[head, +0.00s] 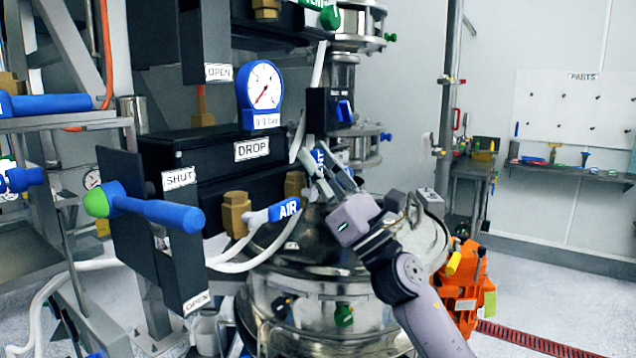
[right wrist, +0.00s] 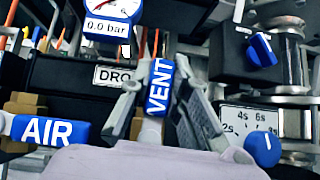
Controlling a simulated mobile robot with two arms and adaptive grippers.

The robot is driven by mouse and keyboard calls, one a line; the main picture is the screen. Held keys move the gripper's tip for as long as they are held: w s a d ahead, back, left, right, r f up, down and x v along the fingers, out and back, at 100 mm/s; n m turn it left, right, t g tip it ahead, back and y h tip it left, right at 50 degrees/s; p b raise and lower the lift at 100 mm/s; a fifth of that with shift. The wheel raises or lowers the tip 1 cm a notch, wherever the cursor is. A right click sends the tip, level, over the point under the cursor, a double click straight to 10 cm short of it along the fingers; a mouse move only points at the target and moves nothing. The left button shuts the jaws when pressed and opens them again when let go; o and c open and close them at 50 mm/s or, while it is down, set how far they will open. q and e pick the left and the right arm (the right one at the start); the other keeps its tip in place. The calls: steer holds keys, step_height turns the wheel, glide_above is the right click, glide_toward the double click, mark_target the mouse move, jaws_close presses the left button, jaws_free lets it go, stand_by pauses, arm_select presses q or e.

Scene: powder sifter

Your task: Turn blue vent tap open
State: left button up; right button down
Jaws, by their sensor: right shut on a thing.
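The blue vent tap (right wrist: 158,88) is a handle lettered VENT, standing nearly upright in the right wrist view. In the head view only a small blue part of the vent tap (head: 319,156) shows between my fingers. My right gripper (head: 323,168) is shut on this handle, one finger on each side; its fingers also show in the right wrist view (right wrist: 160,97). My left gripper is in neither view.
The blue AIR tap (head: 284,209) lies close left of my right gripper. A pressure gauge (head: 263,85) and the DROP box (head: 252,150) are behind. A blue lever (head: 160,212) with SHUT and OPEN labels sticks out at left. The steel vessel (head: 310,310) is below.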

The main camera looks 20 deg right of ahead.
steer(key=shift+a+f+n+g+y+b, duration=0.2)
steer(key=shift+f+n+g+y+b, duration=0.15)
steer(key=shift+n+g+y, duration=0.35)
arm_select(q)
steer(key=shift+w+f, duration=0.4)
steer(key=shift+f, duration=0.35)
arm_select(e)
steer(key=shift+s+a+r+n+y, duration=0.1)
steer(key=shift+r+n+y, duration=0.05)
steer(key=shift+n+y, duration=0.2)
steer(key=c, duration=1.5)
jaws_free()
steer(key=shift+s+r, duration=0.1)
steer(key=shift+r, duration=0.05)
steer(key=v, duration=1.2)
